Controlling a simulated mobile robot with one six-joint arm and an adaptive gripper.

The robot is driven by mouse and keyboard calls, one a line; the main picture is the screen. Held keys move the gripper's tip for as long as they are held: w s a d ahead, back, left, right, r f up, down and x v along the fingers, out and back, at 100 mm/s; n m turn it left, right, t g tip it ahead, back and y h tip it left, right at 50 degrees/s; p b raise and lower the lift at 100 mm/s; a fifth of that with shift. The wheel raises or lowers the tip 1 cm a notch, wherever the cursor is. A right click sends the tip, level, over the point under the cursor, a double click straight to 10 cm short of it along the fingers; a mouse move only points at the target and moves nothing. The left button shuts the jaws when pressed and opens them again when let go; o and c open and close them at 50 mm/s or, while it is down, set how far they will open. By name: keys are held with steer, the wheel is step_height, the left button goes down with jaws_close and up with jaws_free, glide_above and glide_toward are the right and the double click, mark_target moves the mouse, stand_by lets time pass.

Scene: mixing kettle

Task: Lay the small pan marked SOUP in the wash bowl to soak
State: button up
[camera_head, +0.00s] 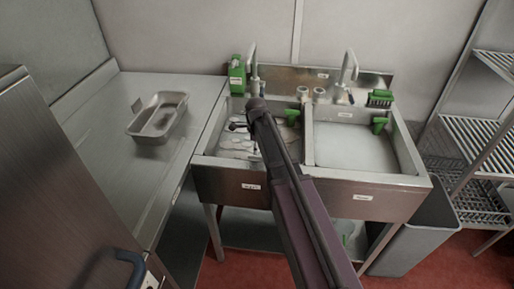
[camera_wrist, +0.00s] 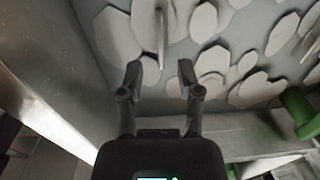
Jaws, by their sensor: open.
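A rectangular metal pan (camera_head: 158,118) stands upright and looks empty on the steel counter left of the sink. I cannot read SOUP on it. The left sink bowl (camera_head: 198,160) has pale suds floating in it. The suds also show in the wrist view (camera_wrist: 205,22). My gripper (camera_wrist: 160,73) is open over this bowl, with nothing between its fingertips. A thin upright grey piece (camera_wrist: 160,35) shows just beyond the fingertips; I cannot tell what it is.
The right bowl (camera_head: 362,150) looks clear. Two taps (camera_head: 347,68) rise behind the bowls. A green bottle (camera_head: 236,75) stands at the back left, and a green brush (camera_head: 380,98) at the back right. A grey bin (camera_head: 415,235) and wire shelves (camera_head: 480,140) stand right.

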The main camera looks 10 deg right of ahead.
step_height(320, 180, up, 6)
steer(key=p, duration=0.5)
steer(key=shift+s, duration=0.1)
steer(key=shift+s, duration=0.15)
stand_by(0.6)
steer(key=s+n, duration=0.3)
steer(key=s+d+n, duration=0.1)
steer(key=s+n, duration=0.6)
steer(key=shift+s+d+n, duration=0.15)
steer(key=shift+d+n, duration=0.15)
steer(key=s+d+n, duration=0.1)
steer(key=s+n, duration=0.9)
steer(key=n, duration=0.1)
steer(key=shift+d, duration=0.15)
stand_by(3.8)
